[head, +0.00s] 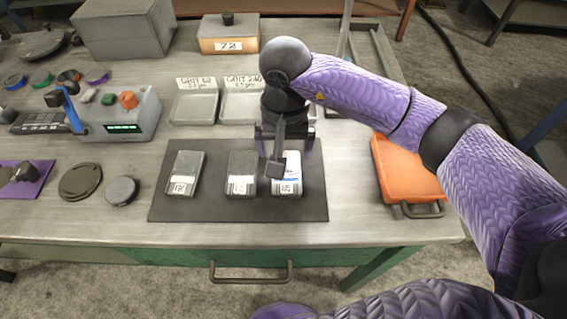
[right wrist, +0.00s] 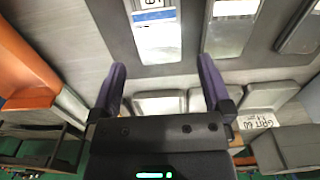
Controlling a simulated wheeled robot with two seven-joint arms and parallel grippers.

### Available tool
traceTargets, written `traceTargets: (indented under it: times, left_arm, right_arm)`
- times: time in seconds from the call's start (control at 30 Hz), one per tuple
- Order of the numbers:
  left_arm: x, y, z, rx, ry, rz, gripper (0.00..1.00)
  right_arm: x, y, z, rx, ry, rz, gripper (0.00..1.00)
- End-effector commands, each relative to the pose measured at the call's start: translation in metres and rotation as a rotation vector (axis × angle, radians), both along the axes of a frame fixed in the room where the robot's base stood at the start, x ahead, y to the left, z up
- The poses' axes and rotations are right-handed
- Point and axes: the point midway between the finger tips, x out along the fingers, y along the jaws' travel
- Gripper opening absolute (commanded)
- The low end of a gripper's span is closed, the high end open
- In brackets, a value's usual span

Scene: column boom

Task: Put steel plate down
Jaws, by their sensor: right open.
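Three steel plates with white labels lie in a row on a dark mat (head: 236,213): a left one (head: 185,174), a middle one (head: 242,173) and a right one (head: 290,187), which has a blue line across its label. My right gripper (head: 285,142) is over the far end of the right plate, partly hidden by its own wrist. In the right wrist view its two fingers (right wrist: 163,78) are spread with nothing between them, and the right plate (right wrist: 156,36) lies beyond the fingertips, apart from them. My left gripper is not in view.
Labelled grit trays (head: 194,108) stand behind the mat. An orange case (head: 405,170) is close on the right. A grey box with a green display (head: 120,125) and round discs (head: 80,181) are on the left. The bench front strip is clear.

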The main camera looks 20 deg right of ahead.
Motion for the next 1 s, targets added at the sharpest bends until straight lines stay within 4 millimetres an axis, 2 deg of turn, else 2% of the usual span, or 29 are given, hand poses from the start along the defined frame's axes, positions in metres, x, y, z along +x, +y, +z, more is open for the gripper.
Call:
traceTargets:
  times: [0.2,0.3,0.57,1.0]
  left_arm:
    - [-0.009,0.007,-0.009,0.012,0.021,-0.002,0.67]
    - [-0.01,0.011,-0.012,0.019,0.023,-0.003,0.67]
    - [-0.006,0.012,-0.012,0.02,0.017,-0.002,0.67]
    - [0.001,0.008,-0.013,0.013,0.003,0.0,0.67]
  right_arm:
    - [-0.008,-0.002,-0.043,0.001,0.006,-0.001,1.0]
    - [-0.007,-0.002,-0.057,0.001,0.003,-0.002,1.0]
    - [-0.006,-0.002,-0.059,0.0,-0.001,-0.001,0.98]
    - [-0.006,-0.002,-0.059,0.0,-0.001,-0.002,0.05]
